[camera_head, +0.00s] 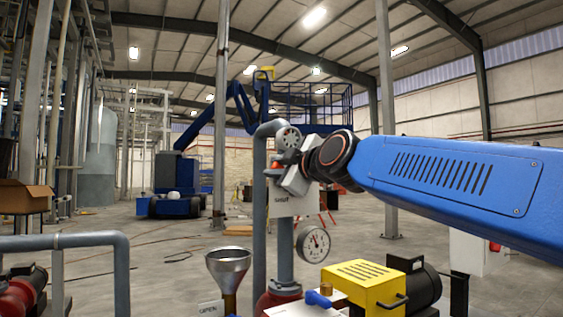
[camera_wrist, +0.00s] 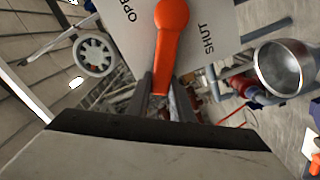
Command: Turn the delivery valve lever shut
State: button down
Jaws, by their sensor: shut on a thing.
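The orange delivery valve lever (camera_wrist: 168,45) shows in the wrist view on a pale plate (camera_wrist: 218,18). The word OPEN is to its left and SHUT to its right; the lever runs down the picture between them. My gripper (camera_wrist: 161,88) is shut on the lever's lower end, with a dark finger on each side. In the head view, my gripper (camera_head: 283,174) is at the valve on the grey pipework, and only a small orange bit of the lever (camera_head: 278,165) shows. The gripper hides most of the lever there, and the plate (camera_head: 297,203) shows below.
A round gauge (camera_head: 313,244) is below the plate. A metal funnel (camera_head: 228,264) stands to its left, and a yellow pump cover (camera_head: 362,283) to its right. A grey pipe (camera_head: 259,215) rises beside the valve. A blue lift (camera_head: 176,178) stands behind on open floor.

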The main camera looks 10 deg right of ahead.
jog(key=shift+s+a+f+n, duration=0.1)
jog(key=shift+a+f+n, duration=0.1)
jog(key=shift+f+n, duration=0.75)
jog(key=shift+s+a+f+n, duration=0.1)
jog(key=shift+a+f+n, duration=0.15)
jog(key=shift+f+n, duration=0.7)
jog(key=shift+a+f+n, duration=0.2)
jog(key=shift+f+n, duration=0.35)
jog(key=shift+n, duration=0.75)
jog(key=shift+f, duration=0.15)
jog(key=c, duration=1.6)
grip_release()
jog(key=shift+o, duration=0.2)
jog(key=v, duration=1.7)
jog(key=shift+s, duration=0.2)
